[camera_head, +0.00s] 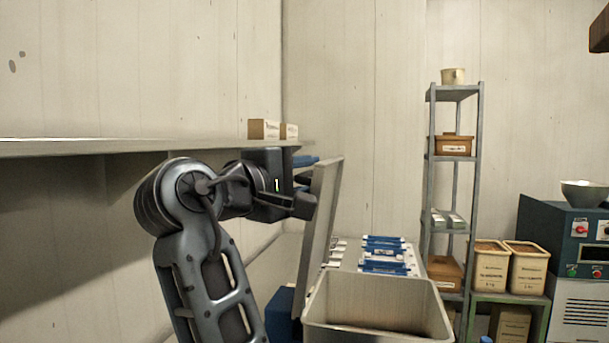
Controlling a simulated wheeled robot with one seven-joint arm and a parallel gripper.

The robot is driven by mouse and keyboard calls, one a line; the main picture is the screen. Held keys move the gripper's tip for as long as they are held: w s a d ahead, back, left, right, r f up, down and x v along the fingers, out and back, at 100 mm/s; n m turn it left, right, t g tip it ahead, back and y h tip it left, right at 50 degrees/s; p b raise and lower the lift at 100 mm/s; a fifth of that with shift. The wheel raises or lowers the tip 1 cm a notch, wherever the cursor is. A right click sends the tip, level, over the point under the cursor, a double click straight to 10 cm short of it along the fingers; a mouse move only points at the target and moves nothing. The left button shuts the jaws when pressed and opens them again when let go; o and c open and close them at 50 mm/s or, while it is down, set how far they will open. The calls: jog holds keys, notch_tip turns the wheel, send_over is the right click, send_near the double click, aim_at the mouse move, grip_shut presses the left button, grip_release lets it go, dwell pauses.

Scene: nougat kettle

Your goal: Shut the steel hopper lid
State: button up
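The steel hopper (430,318) is an open, pale grey bin at the bottom centre, with its inside visible. Its lid (321,215) stands raised, nearly upright and leaning slightly, along the left side of the opening. My gripper (304,203) is at the left, outer side of the lid, near its upper half. A dark finger seems to touch or nearly touch the lid; I cannot tell which. The other finger is not clear, so the opening between the fingers cannot be judged.
A long shelf (100,148) runs along the left wall above my arm, with small boxes (264,129) on it. Blue and white packs (385,255) lie behind the hopper. A metal rack (480,150), labelled tubs (491,268) and a blue machine (565,240) stand right. Space above the hopper is clear.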

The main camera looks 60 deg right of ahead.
grip_shut()
dwell(0.7)
